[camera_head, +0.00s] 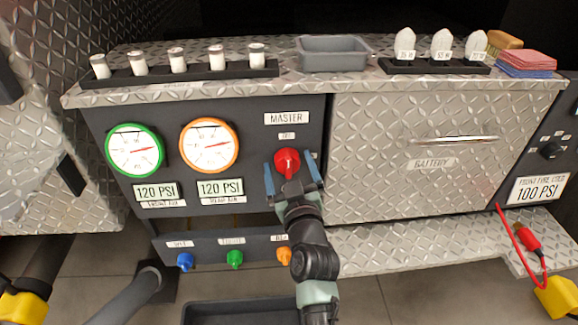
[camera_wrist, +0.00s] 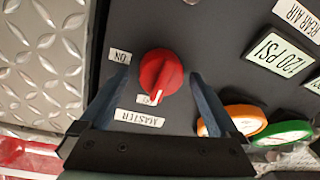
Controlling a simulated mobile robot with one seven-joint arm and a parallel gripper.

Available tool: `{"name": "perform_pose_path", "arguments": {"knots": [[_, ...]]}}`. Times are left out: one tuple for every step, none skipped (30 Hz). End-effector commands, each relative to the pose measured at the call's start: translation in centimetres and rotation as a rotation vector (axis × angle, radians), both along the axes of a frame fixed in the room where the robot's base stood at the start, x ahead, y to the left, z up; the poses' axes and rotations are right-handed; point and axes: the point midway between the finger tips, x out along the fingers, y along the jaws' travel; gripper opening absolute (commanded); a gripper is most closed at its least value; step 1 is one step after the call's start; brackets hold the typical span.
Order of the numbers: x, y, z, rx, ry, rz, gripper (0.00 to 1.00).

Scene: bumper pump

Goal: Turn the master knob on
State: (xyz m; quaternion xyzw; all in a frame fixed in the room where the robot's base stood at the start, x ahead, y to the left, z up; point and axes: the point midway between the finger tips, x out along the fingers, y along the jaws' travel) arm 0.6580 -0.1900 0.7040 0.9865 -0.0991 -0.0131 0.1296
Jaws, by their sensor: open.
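The red master knob (camera_head: 287,158) is on the dark panel under the MASTER label (camera_head: 286,118). It also shows in the wrist view (camera_wrist: 160,72), where its white mark points toward the small label beside the MASTER label (camera_wrist: 139,117). That small label is partly covered by the knob. The ON label (camera_wrist: 120,56) is at the knob's left in the wrist view. My gripper (camera_head: 290,167) is open, with one finger on each side of the knob. In the wrist view my gripper (camera_wrist: 160,78) shows gaps between both fingers and the knob.
Two gauges, green-rimmed (camera_head: 134,149) and orange-rimmed (camera_head: 209,145), are left of the knob. Blue (camera_head: 185,261), green (camera_head: 235,259) and orange (camera_head: 283,256) knobs sit below. A battery drawer (camera_head: 425,150) with a handle is to the right. A grey tray (camera_head: 333,54) stands on the counter above.

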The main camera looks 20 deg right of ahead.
Motion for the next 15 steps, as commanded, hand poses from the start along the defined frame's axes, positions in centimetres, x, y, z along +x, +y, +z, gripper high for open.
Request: {"name": "perform_pose_path", "arguments": {"knots": [[-0.01, 0.0, 0.01, 0.0, 0.0, 0.0, 0.97], [-0.01, 0.0, 0.01, 0.0, 0.0, 0.0, 0.97], [-0.01, 0.0, 0.01, 0.0, 0.0, 0.0, 0.97], [-0.02, 0.0, 0.01, 0.0, 0.0, 0.0, 0.91], [-0.02, 0.01, 0.01, 0.0, 0.0, 0.0, 0.86], [-0.02, 0.01, 0.01, 0.0, 0.0, 0.0, 0.79], [-0.02, 0.01, 0.01, 0.0, 0.0, 0.0, 0.73], [-0.02, 0.01, 0.01, 0.0, 0.0, 0.0, 0.68], [-0.03, 0.01, 0.01, 0.0, 0.0, 0.0, 0.61], [-0.03, 0.01, 0.01, 0.0, 0.0, 0.0, 0.55], [-0.03, 0.01, 0.01, 0.0, 0.0, 0.0, 0.5], [-0.03, 0.01, 0.01, 0.0, 0.0, 0.0, 0.43], [-0.03, 0.01, 0.01, 0.0, 0.0, 0.0, 0.37], [-0.03, 0.01, 0.01, 0.0, 0.0, 0.0, 0.32], [-0.03, 0.01, 0.0, 0.0, 0.0, 0.0, 0.25]]}}
